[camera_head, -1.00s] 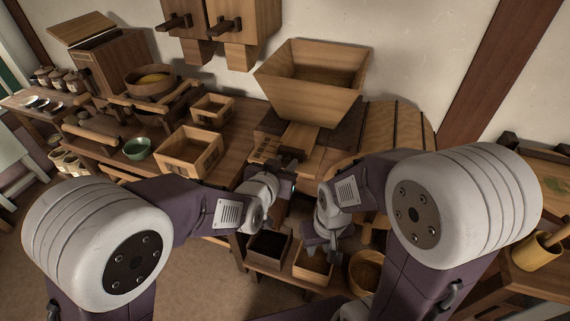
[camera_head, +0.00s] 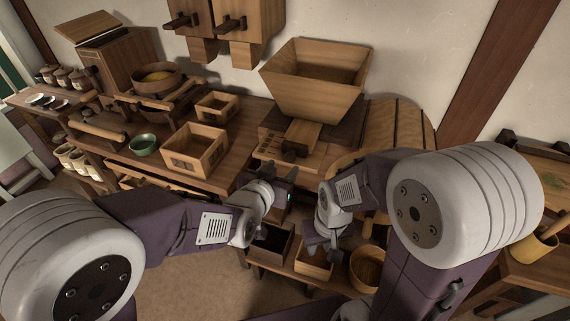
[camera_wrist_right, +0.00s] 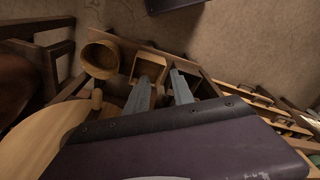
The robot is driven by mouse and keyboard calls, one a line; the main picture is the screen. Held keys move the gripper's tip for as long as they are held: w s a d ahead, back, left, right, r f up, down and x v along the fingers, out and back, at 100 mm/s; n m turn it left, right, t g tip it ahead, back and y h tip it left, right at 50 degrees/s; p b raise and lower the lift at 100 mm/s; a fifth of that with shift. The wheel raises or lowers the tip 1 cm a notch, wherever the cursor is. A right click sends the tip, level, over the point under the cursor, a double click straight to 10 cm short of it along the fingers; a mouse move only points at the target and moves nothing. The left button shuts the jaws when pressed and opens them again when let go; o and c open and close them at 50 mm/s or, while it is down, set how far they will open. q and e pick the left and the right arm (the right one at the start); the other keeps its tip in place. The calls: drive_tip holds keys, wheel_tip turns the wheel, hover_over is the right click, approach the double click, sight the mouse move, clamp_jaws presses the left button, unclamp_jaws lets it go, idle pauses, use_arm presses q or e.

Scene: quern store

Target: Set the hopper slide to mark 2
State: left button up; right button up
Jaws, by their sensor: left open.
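The wooden hopper (camera_head: 315,98) stands at the back of the bench in the head view. Its pale slide (camera_head: 303,133) sticks out in front, with a dark handle (camera_head: 293,150) at the near end. Small dark marks (camera_head: 268,150) lie left of the slide, too small to read. My left gripper (camera_head: 284,180) is open, in front of and below the handle, apart from it. My right gripper (camera_head: 326,248) hangs lower, over the shelf; its two fingers (camera_wrist_right: 160,82) stand apart and empty in the right wrist view.
Two open wooden boxes (camera_head: 195,160) and a green bowl (camera_head: 144,145) stand left of the hopper. A round wooden casing (camera_head: 398,128) is at its right. Bins and a round tub (camera_head: 367,268) sit on the low shelf beneath my grippers.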

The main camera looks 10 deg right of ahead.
use_arm(q)
drive_tip(key=v, duration=0.6)
drive_tip(key=shift+p, duration=0.35)
